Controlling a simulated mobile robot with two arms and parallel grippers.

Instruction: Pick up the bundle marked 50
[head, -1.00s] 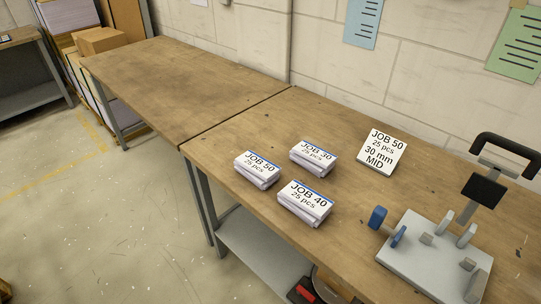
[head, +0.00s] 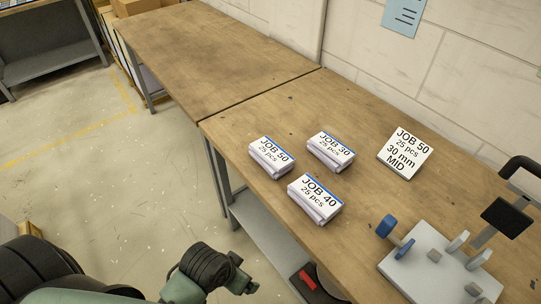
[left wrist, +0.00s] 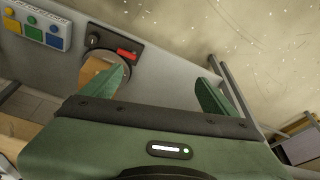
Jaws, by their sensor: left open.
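The JOB 50 bundle (head: 270,157), a small stack of white booklets with a blue stripe on top, lies on the wooden bench near its front edge. The JOB 30 bundle (head: 330,151) lies to its right and the JOB 40 bundle (head: 315,199) nearer to me. My left arm is at the bottom of the head view, in front of the bench and well apart from the bundles. In the left wrist view my left gripper (left wrist: 162,78) is open, with nothing between its two green fingers. My right gripper is not in view.
A JOB 50, 30 mm, MID sign (head: 404,153) stands behind the bundles. A grey stitching fixture (head: 440,262) with blue knobs is at right. A second table (head: 220,55) adjoins at left.

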